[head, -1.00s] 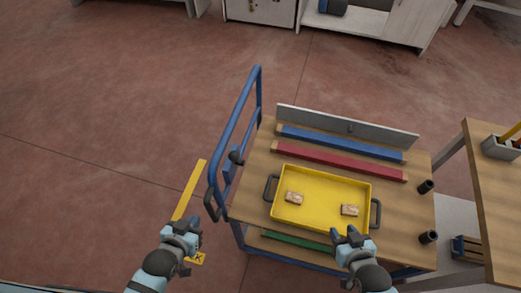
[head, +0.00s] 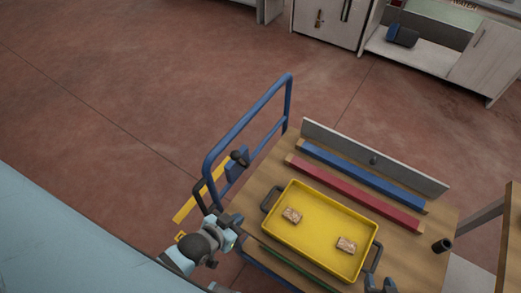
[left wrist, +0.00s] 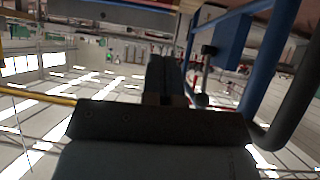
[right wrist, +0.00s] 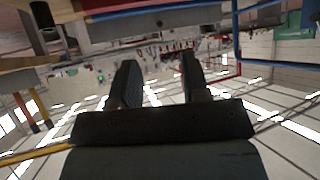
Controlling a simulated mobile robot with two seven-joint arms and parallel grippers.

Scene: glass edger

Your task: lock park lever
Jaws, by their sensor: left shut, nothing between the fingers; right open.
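The park lever (head: 240,157) shows as a dark knob by a small blue box (head: 233,172) on the cart's blue handle frame (head: 213,150). A dark knob beside the blue box (left wrist: 230,38) also shows in the left wrist view (left wrist: 208,50). My left gripper (head: 232,218) is shut and empty, near the cart's handle-side corner, below the lever in the picture and apart from it. Its closed fingers show in the left wrist view (left wrist: 166,75). My right gripper (head: 381,286) is at the bottom edge of the head view. Its fingers are open and empty in the right wrist view (right wrist: 160,80).
The cart's wooden top (head: 420,245) carries a yellow tray (head: 315,235) with two small blocks, a red bar (head: 350,190), a blue bar (head: 365,178) and a grey panel (head: 400,172). A wooden table stands right (head: 513,240).

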